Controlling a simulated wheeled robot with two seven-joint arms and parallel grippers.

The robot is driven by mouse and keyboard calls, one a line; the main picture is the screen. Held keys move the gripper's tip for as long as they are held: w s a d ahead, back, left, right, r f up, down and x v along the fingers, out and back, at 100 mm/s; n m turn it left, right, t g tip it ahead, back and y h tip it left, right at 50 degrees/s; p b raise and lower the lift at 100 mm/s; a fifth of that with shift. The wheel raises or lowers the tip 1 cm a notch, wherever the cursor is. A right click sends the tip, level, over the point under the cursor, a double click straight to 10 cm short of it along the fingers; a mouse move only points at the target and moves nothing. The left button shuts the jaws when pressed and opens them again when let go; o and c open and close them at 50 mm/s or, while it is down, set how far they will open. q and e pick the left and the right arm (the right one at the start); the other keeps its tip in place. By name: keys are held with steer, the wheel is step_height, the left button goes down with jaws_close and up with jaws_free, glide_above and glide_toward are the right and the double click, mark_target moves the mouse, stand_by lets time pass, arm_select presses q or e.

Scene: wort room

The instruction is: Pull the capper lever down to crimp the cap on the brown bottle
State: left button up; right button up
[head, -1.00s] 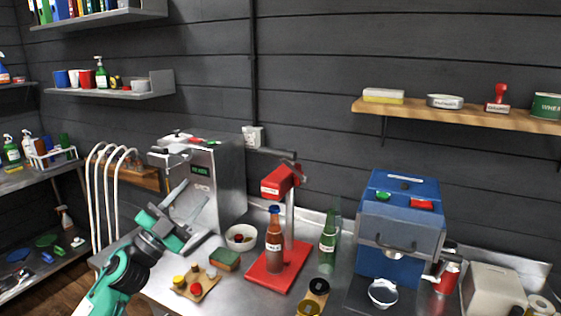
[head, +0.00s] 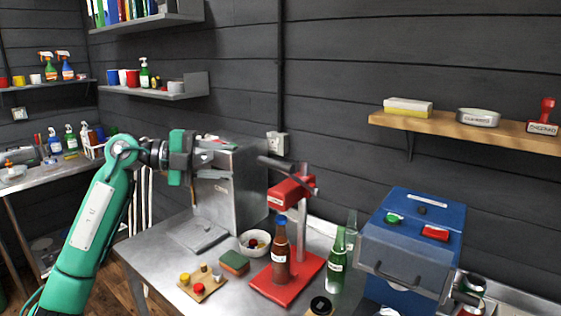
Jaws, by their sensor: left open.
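The red capper stands on the steel table, with its red base (head: 298,278) flat and its red head (head: 290,192) on a grey post. Its dark lever (head: 282,168) is raised and points up and left from the top of the post. The brown bottle (head: 281,256) stands upright on the base below the head, with a blue cap (head: 281,220) on its mouth. My left gripper (head: 208,153) is open and empty, left of the lever and apart from it, in front of the upper part of a steel machine. My right gripper is not in view.
The steel machine (head: 238,185) stands behind left of the capper. A green bottle (head: 337,265) and a blue machine (head: 412,245) stand to the right. A bowl (head: 254,243), a sponge (head: 234,262) and a small board (head: 201,288) lie left of the base.

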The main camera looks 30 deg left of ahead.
mark_target(270, 163)
arm_select(q)
steer(key=p+x, duration=0.4)
steer(key=x, duration=0.6)
steer(key=shift+w+d+r, duration=0.15)
steer(key=shift+d, duration=0.05)
steer(key=shift+w+d+f, duration=0.25)
steer(key=shift+w+d, duration=0.2)
steer(key=shift+d, duration=0.1)
steer(key=shift+c, duration=0.3)
jaws_close()
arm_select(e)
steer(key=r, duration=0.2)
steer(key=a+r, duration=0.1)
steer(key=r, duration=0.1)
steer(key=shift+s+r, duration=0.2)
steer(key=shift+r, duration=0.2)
